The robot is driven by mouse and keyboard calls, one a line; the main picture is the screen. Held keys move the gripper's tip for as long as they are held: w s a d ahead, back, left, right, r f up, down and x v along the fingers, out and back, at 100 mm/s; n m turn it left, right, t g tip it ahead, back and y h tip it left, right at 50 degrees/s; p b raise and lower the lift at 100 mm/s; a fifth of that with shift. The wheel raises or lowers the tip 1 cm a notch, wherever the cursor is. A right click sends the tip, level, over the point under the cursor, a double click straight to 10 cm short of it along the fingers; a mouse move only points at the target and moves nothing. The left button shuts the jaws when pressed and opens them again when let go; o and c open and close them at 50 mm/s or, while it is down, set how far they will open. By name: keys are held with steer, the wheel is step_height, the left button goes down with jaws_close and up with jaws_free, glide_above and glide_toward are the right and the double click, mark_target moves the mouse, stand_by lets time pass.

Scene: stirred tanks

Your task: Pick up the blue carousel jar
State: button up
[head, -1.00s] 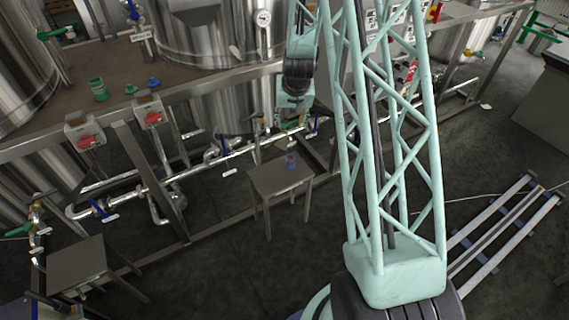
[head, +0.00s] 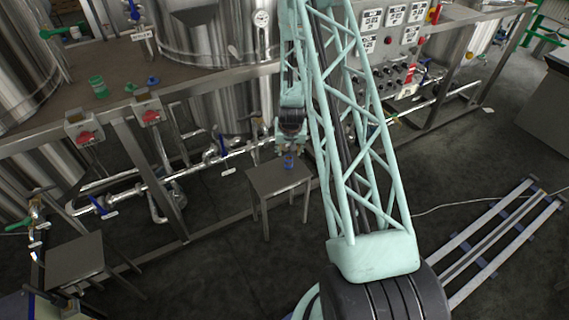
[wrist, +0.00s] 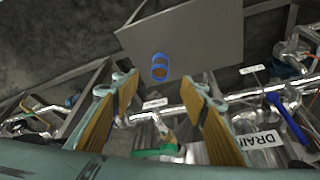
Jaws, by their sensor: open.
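The blue carousel jar (head: 289,162) stands on a small grey table (head: 271,181). In the wrist view the jar (wrist: 160,68) appears as a blue ring with an orange-brown inside, near the edge of the table top (wrist: 190,40). My gripper (head: 290,140) is just above the jar in the head view and partly overlaps it. In the wrist view my gripper (wrist: 155,90) is open and empty, with its two tan-padded fingers apart. The jar shows beyond the fingertips, between their lines and not held.
Steel pipes and valves (head: 215,153) run behind the small table. A frame with large steel tanks (head: 210,35) stands at the back. A second low table (head: 75,262) is at lower left.

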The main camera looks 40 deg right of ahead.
mark_target(289, 159)
steer(key=shift+f, duration=0.35)
steer(key=shift+d+f, duration=0.1)
steer(key=b+x, duration=0.1)
steer(key=x, duration=0.5)
steer(key=shift+w+f, duration=0.1)
steer(key=shift+f, duration=0.15)
steer(key=shift+x, duration=0.9)
steer(key=shift+f+b, duration=0.1)
steer(key=shift+b, duration=0.2)
steer(key=shift+w+b+x, duration=0.1)
steer(key=shift+b+x, duration=0.25)
steer(key=shift+x, duration=0.9)
steer(key=shift+w+b+x, duration=0.15)
steer(key=shift+b+x, duration=0.2)
steer(key=shift+x, duration=0.9)
steer(key=shift+d, duration=0.1)
steer(key=shift+c, duration=0.7)
steer(key=c, duration=0.9)
steer(key=shift+r, duration=0.25)
